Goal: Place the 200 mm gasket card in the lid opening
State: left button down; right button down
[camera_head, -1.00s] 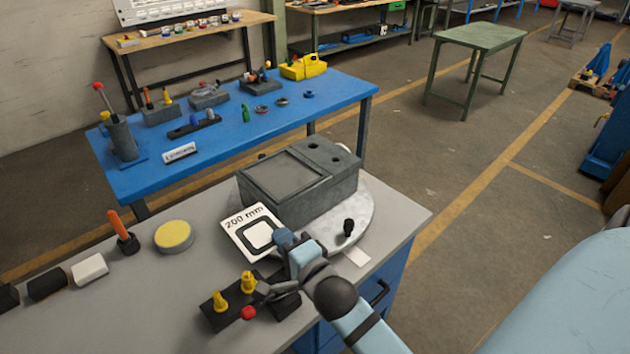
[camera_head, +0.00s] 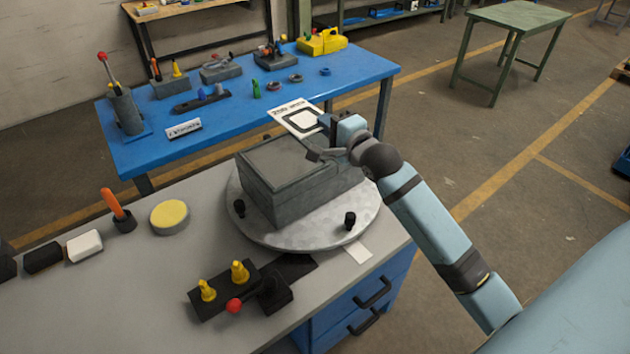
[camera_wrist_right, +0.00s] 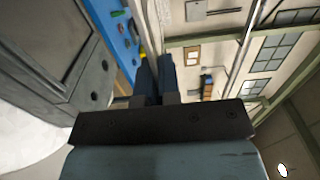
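The white gasket card (camera_head: 284,113), with a black square ring and small print, is held up in the head view, above and behind the grey box. My right gripper (camera_head: 326,121) is shut on the card's right edge. The grey box (camera_head: 312,197) stands on a round metal plate (camera_head: 300,238). Its lid has a shallow rectangular opening (camera_head: 280,160); the lid's right part is hidden behind my gripper. The card is apart from the lid. In the right wrist view my fingers (camera_wrist_right: 155,75) are close together and the card cannot be made out. My left gripper is not in view.
Black knobs (camera_head: 350,219) stand on the round plate. A black fixture with yellow pegs (camera_head: 240,272) and a red-tipped lever is in front. A yellow disc (camera_head: 169,217) and white block (camera_head: 84,245) lie left. Behind is a blue table (camera_head: 235,120) with parts.

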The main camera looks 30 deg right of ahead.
notch_tip(320, 180, down, 18)
jog(key=shift+p, duration=0.45)
jog(key=shift+f, duration=0.1)
jog(key=c, duration=1.3)
grip_release()
jog(key=shift+c, duration=0.2)
